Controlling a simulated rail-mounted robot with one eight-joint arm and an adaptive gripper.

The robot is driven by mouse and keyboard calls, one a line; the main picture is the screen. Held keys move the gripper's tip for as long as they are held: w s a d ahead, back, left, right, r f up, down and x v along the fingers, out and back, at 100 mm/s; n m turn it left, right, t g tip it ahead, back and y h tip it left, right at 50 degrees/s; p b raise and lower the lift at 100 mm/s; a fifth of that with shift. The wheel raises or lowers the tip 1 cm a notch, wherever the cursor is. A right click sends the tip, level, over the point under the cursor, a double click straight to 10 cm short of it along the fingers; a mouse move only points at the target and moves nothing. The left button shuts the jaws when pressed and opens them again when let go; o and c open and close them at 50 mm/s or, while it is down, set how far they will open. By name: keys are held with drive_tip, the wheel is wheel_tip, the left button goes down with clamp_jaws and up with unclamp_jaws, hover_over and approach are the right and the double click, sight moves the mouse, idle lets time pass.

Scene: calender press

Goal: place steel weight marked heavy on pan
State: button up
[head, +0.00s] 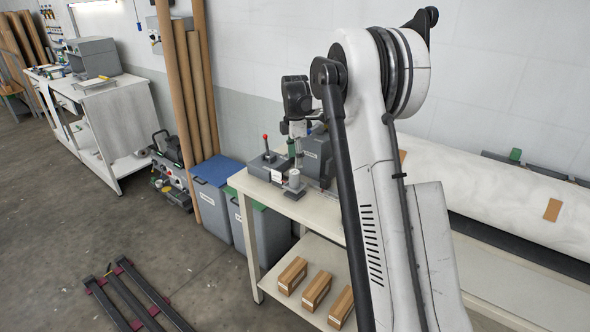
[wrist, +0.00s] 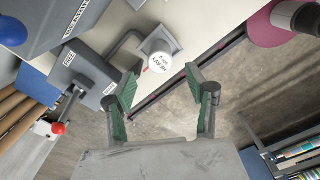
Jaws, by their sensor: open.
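The steel weight (wrist: 160,50) has a round pale top lettered "HEAVY" in the wrist view. It is near the table edge, beside a bent grey bar (wrist: 124,44) on the grey lever unit. In the head view a small metal cylinder (head: 294,179) on the tabletop looks like the same weight. My gripper (wrist: 160,74) is open and empty, its green-padded fingers spread on either side just below the weight in the picture. It does not touch the weight as far as I can see. I cannot pick out the pan with certainty in either view.
A grey unit (wrist: 82,72) marked "FREE" with a red-knobbed lever (wrist: 57,127) stands beside the weight. A larger grey housing (head: 318,155) stands behind. The pale table (head: 262,190) has cartons (head: 292,275) on its lower shelf. A white roll (head: 500,205) lies right.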

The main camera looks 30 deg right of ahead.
sight(295, 172)
drive_tip(key=s+a+r+m+t, duration=0.1)
drive_tip(key=s+a+r+m, duration=0.1)
drive_tip(key=s+a+r, duration=0.4)
drive_tip(key=s+a+r+m+t, duration=0.1)
drive_tip(key=s+a+r+m, duration=0.15)
drive_tip(key=r, duration=0.55)
drive_tip(key=s+a+r+m+t, duration=0.1)
drive_tip(key=s+a+r+m, duration=0.15)
drive_tip(key=s, duration=0.35)
drive_tip(key=s+a+r+m+t, duration=0.1)
drive_tip(key=s+a, duration=0.3)
drive_tip(key=s, duration=0.2)
drive_tip(key=s+a+f+m+t, duration=0.1)
drive_tip(key=s+a+f+m, duration=0.2)
drive_tip(key=s, duration=0.7)
drive_tip(key=s+a+f+m+t, duration=0.2)
drive_tip(key=s+a+f+m, duration=0.2)
drive_tip(key=s, duration=0.6)
drive_tip(key=shift+s+a+f+m, duration=0.15)
drive_tip(key=shift+a+f+m, duration=0.05)
drive_tip(key=shift+f+m, duration=0.5)
wheel_tip(295, 172, down, 4)
drive_tip(key=b, duration=0.4)
drive_tip(key=shift+f+b, duration=0.2)
drive_tip(key=shift+b, duration=0.2)
